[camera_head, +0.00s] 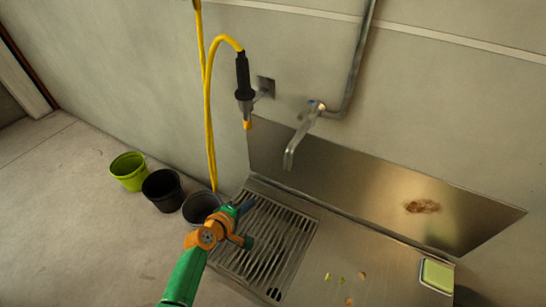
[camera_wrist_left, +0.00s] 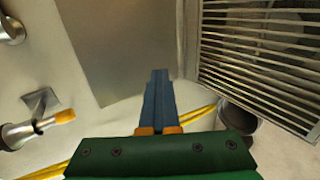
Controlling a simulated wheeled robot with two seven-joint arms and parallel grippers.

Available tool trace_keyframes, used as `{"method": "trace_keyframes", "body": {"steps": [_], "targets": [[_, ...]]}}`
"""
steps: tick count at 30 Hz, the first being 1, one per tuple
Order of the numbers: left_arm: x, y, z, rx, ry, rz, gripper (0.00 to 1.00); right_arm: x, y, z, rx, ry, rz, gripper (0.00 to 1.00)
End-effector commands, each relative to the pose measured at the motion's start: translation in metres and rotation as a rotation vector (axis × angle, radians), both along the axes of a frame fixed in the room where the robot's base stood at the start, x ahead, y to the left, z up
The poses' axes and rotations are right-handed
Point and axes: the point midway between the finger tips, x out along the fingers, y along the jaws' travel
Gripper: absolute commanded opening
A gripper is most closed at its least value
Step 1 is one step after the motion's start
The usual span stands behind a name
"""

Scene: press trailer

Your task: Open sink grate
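The sink grate (camera_head: 275,243), a metal frame with parallel bars, lies flat over the sink at the left end of the steel counter in the head view. It also shows at the upper right of the left wrist view (camera_wrist_left: 262,55), where the bars cover a darker basin. My left gripper (camera_head: 246,207) is at the grate's far left edge in the head view; I cannot tell whether it touches. In the left wrist view its blue fingers (camera_wrist_left: 158,98) are together with nothing between them, and the grate lies to their right. My right gripper is not in view.
A tap (camera_head: 300,140) and a hanging spray nozzle (camera_head: 244,90) on a yellow hose are above the sink. A steel splashback (camera_head: 350,180) stands behind. Green and dark buckets (camera_head: 129,171) stand left on the floor.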

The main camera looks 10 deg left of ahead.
Motion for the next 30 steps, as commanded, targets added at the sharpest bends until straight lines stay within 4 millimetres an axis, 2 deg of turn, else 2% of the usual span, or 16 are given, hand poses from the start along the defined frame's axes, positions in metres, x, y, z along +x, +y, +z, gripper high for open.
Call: {"method": "trace_keyframes", "body": {"steps": [14, 24, 30], "targets": [[0.055, -0.02, 0.033, -0.026, -0.074, -0.001, 0.0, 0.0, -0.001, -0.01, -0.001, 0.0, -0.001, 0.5], [0.097, -0.035, 0.046, -0.045, -0.124, -0.001, 0.0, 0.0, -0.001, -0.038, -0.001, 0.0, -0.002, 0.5], [0.121, -0.044, 0.05, -0.055, -0.154, -0.001, 0.0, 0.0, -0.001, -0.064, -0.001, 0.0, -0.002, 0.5]]}}
